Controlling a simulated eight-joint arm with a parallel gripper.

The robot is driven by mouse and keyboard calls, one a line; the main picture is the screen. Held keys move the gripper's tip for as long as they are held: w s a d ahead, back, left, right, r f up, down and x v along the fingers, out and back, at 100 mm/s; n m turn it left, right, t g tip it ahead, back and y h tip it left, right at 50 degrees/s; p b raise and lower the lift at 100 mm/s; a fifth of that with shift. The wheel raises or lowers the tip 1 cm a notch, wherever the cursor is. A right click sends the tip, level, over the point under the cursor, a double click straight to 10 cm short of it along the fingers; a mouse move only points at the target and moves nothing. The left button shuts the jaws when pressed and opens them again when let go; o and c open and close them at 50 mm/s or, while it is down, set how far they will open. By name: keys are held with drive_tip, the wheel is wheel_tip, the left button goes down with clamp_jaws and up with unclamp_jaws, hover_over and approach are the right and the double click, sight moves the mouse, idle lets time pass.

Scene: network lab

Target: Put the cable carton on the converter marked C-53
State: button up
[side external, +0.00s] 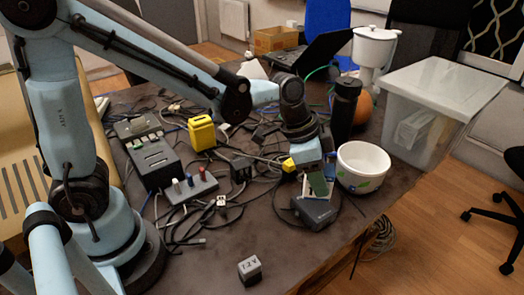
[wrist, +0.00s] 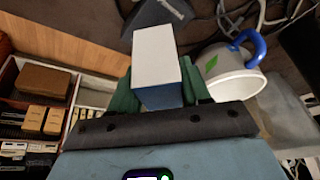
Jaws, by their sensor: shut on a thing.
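The cable carton (wrist: 157,56) is a small box with a white face and a blue side. My gripper (wrist: 160,92) is shut on it, with a green finger on each side in the wrist view. In the side external view my gripper (side external: 317,182) points down, and the carton is mostly hidden behind a green finger. A dark grey box (side external: 316,212) lies just below it, likely a converter; I cannot tell whether the carton touches it. A dark box with pale lettering (wrist: 160,12) shows beyond the carton in the wrist view. I cannot read any C-53 mark.
A white bowl (side external: 363,167) with green patches stands close to the right of my gripper. Tangled cables, a yellow box (side external: 202,133) and a switch box (side external: 187,187) fill the left. A small marked block (side external: 249,269) is near the front edge. A clear bin (side external: 430,110) stands at right.

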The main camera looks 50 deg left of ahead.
drive_tip(key=shift+f, duration=1.5)
drive_tip(key=shift+f, duration=0.1)
drive_tip(key=o, duration=1.1)
drive_tip(key=shift+o, duration=0.2)
drive_tip(key=v, duration=1.2)
drive_tip(key=s+a+f+n+t+y, duration=0.2)
drive_tip(key=s+a+n+t+y, duration=0.1)
drive_tip(key=a+n, duration=0.6)
drive_tip(key=s+t, duration=0.1)
drive_tip(key=s, duration=0.1)
drive_tip(key=shift+s+a+f, duration=0.3)
drive_tip(key=shift+s+a, duration=0.05)
drive_tip(key=shift+s, duration=0.05)
